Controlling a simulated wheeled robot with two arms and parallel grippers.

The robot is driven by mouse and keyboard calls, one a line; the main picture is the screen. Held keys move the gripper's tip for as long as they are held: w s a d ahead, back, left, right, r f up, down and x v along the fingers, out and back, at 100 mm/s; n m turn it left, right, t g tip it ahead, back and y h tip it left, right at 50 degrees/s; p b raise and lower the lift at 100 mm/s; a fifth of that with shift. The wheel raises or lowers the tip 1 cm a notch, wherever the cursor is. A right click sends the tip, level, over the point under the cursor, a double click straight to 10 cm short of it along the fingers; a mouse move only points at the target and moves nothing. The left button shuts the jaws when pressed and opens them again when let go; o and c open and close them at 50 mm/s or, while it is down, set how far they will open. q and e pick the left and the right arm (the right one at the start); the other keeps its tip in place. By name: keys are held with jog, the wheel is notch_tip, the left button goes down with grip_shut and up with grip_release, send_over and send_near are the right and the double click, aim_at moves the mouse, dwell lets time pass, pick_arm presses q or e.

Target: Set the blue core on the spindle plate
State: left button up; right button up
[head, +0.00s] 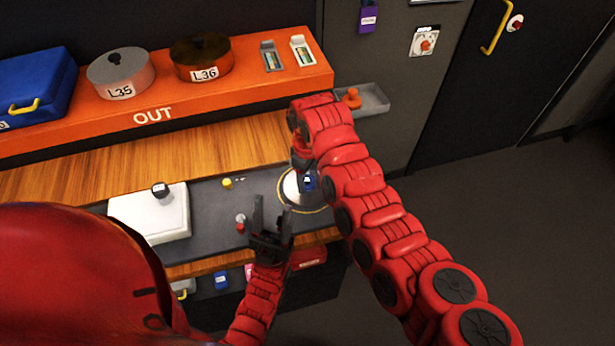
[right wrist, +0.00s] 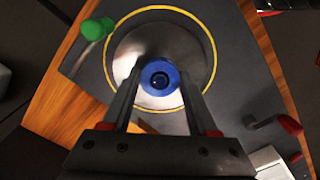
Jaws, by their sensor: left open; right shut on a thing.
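The blue core (right wrist: 160,88) is between the fingertips of my right gripper (right wrist: 159,75) in the right wrist view, and the fingers are shut on it. It also shows as a small blue piece in the head view (head: 309,183). Behind it is the round silver spindle plate (right wrist: 140,45), ringed in yellow; the plate is partly hidden by my right arm in the head view (head: 289,187). I cannot tell whether the core touches the plate. My left gripper (head: 272,208) is open and empty, in front of the plate.
A white box (head: 150,215) with a black knob stands left on the dark panel. A yellow button (head: 227,183) and a red-based knob (head: 240,222) are nearer the plate. A green knob (right wrist: 97,28) and a red-tipped lever (right wrist: 288,125) flank it. The orange shelf (head: 240,92) runs behind.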

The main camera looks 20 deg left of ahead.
jog(key=o, duration=1)
jog(key=shift+o, duration=0.2)
jog(key=shift+r+p, duration=0.35)
jog(key=shift+r, duration=3.65)
notch_tip(320, 180, up, 3)
jog(key=shift+f+p, duration=0.1)
jog(key=shift+p, duration=0.8)
